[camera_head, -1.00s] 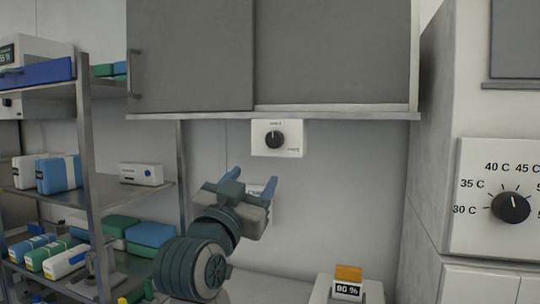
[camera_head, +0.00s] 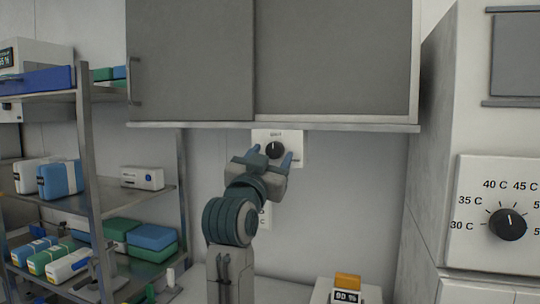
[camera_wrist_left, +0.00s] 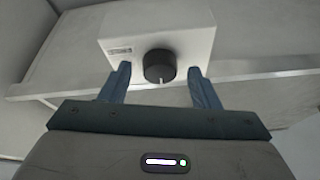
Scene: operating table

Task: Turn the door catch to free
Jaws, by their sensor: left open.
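The door catch is a black round knob (camera_head: 274,150) on a white plate (camera_head: 293,139) under the grey cabinet's lower edge. A pale pointer mark shows on the knob (camera_wrist_left: 160,66) in the left wrist view. My left gripper (camera_head: 272,157) is open just below and in front of the plate. In the left wrist view its two blue fingers (camera_wrist_left: 157,82) stand apart, one to each side of the knob, with the knob a little beyond the gap. I cannot see them touching it. My right gripper is not in view.
The grey cabinet (camera_head: 330,60) hangs above the plate. A metal shelf rack (camera_head: 88,150) with boxes stands left. A large temperature dial (camera_head: 507,224) is on the white unit at right. An orange-topped display (camera_head: 347,288) sits low right. The wall right of the plate is clear.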

